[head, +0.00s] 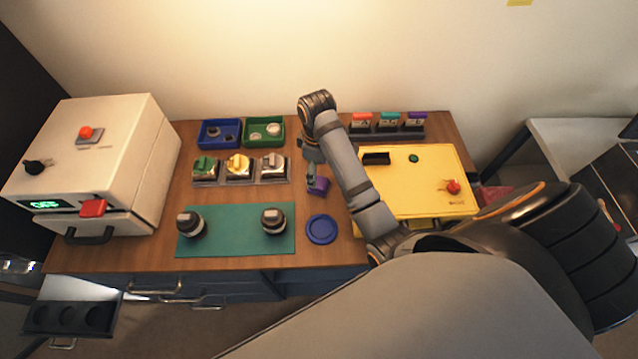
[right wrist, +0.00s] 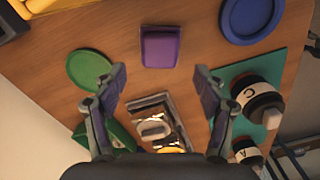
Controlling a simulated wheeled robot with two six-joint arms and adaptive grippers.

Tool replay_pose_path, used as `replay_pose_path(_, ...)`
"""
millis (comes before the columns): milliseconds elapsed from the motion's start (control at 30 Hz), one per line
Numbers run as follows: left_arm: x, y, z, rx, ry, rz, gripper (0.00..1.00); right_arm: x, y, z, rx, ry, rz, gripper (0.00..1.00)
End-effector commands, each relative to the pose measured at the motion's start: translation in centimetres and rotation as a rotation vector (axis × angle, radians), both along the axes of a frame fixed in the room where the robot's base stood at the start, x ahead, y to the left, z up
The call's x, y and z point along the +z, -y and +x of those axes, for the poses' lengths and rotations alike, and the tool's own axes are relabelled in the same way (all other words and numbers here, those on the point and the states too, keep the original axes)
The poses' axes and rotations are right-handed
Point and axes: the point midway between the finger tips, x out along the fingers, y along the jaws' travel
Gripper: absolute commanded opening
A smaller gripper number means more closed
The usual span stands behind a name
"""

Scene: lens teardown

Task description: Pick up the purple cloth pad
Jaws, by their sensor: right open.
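The purple cloth pad (right wrist: 161,47) lies on the wooden tabletop in the right wrist view, a small block-like piece seen ahead of the fingertips. In the head view the pad (head: 319,187) shows just beside my right gripper's fingers, partly covered by them. My right gripper (head: 312,172) points down over the table. In the right wrist view my right gripper (right wrist: 160,80) is open, its two fingers wide apart with nothing between them, and the pad lies beyond their tips. My left gripper is not in view.
A blue round dish (head: 321,229) lies close to the pad, and a green disc (right wrist: 91,69) lies on its other side. A teal mat (head: 235,238) holds two dark lens parts. The yellow case (head: 430,200) stands right, the white machine (head: 100,150) left.

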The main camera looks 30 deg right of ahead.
Motion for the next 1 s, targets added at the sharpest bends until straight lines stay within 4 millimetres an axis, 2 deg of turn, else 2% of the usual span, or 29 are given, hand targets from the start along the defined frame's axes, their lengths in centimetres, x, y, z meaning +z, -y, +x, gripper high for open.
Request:
replay_pose_path(100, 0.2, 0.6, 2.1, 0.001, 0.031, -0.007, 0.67, -0.2, 0.0, 0.0, 0.000, 0.000, 0.000, 0.72)
replay_pose_path(200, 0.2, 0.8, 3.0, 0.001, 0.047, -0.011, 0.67, -1.8, 0.1, 0.1, 0.000, -0.004, -0.001, 0.72)
replay_pose_path(267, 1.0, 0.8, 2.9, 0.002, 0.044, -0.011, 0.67, -2.6, 0.2, 0.1, 0.000, -0.005, 0.000, 0.72)
replay_pose_path(400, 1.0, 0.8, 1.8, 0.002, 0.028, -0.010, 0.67, -4.6, 0.2, 0.2, 0.000, -0.003, 0.000, 0.72)
replay_pose_path(667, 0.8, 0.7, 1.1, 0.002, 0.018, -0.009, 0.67, -5.1, 0.1, 0.3, 0.000, 0.001, 0.001, 0.72)
replay_pose_path(1000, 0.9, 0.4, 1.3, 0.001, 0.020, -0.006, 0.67, -5.1, 0.1, 0.3, 0.000, 0.001, 0.001, 0.26)
